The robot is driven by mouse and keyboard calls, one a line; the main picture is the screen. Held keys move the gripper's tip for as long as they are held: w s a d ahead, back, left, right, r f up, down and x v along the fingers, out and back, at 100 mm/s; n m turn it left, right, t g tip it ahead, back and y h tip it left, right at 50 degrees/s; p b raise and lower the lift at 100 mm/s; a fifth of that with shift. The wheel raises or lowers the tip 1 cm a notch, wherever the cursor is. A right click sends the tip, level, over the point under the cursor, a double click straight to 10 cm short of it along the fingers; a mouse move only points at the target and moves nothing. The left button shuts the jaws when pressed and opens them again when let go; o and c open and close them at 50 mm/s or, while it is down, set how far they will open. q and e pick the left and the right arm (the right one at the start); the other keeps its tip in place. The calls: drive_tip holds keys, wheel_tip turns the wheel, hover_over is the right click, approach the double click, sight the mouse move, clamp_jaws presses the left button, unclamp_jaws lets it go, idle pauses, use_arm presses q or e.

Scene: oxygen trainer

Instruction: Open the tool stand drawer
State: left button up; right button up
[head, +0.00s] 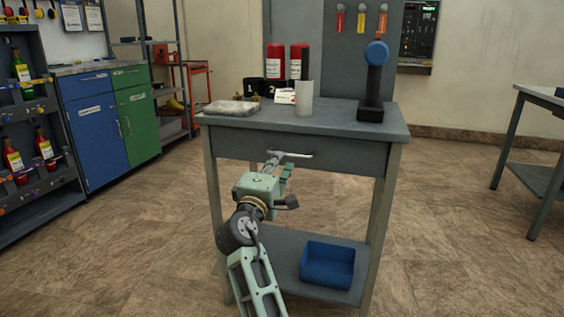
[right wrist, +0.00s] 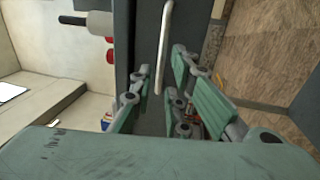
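The tool stand (head: 390,128) is a grey table with a drawer (head: 340,157) under its top. The drawer front looks flush with the stand, so the drawer appears closed. A pale bar handle (head: 294,154) is on the drawer front; it also shows in the right wrist view (right wrist: 164,40). My right gripper (head: 282,168) is just in front of the handle. In the right wrist view, its green fingers (right wrist: 161,62) are apart, with the handle's end between them in the picture. Gaps show on both sides; I cannot tell any contact. My left gripper is not in view.
On the stand's top are a clear tray (head: 231,107), a white cylinder (head: 303,99) and a blue-headed dark tool (head: 374,85). A blue bin (head: 328,265) sits on the lower shelf. Blue and green cabinets (head: 92,118) stand left. Floor around the stand is clear.

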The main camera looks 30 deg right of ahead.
drive_tip(key=b+x, duration=0.1)
drive_tip(key=x, duration=0.4)
drive_tip(key=shift+a+f, duration=0.1)
clamp_jaws()
idle(0.3)
